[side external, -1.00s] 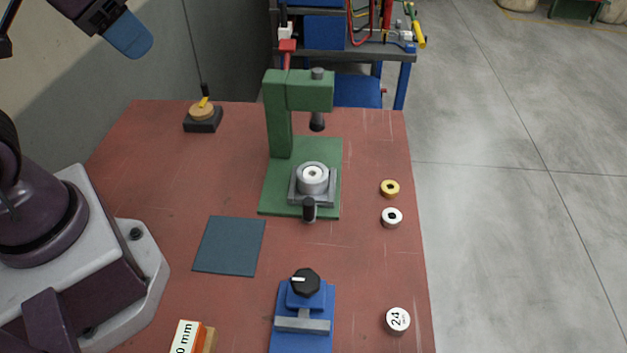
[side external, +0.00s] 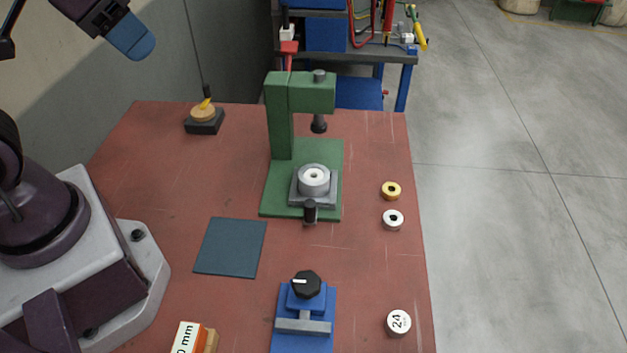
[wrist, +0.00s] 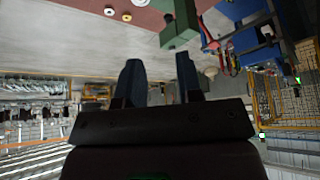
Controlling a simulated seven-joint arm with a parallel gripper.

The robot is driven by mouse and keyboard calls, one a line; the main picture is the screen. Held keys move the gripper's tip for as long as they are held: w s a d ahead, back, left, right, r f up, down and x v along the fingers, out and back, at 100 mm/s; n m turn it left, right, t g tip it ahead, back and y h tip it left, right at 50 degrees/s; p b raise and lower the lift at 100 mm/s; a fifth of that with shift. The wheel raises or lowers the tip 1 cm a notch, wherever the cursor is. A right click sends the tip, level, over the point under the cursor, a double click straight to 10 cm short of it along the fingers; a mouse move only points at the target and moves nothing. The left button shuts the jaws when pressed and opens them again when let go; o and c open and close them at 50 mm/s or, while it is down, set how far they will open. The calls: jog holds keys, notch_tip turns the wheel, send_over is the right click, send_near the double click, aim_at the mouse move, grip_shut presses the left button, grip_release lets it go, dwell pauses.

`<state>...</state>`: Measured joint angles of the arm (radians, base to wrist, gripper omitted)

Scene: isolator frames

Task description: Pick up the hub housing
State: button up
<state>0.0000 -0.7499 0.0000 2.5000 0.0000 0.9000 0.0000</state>
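A round grey metal part with a white ring in its top (side external: 314,177), which looks like the hub housing, sits upright in the square grey nest (side external: 299,199) on the green press (side external: 279,120). The press ram hangs above it, apart from it. My gripper shows in the side view as a blue finger (side external: 130,37) at the upper left, high above the table and far from the part. In the wrist view my gripper (wrist: 160,72) has its two blue fingers apart with nothing between them. The press (wrist: 180,25) is beyond the fingers there.
A brass ring (side external: 391,190), a silver ring (side external: 393,218) and a round piece marked 24 (side external: 398,322) lie along the right edge. A blue fixture with a black knob (side external: 307,283) stands in front. A dark mat (side external: 230,247) lies flat left of centre. The left-back table is mostly clear.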

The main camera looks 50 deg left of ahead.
dwell(0.3)
jog(key=o, duration=0.7)
jog(key=shift+c, duration=0.2)
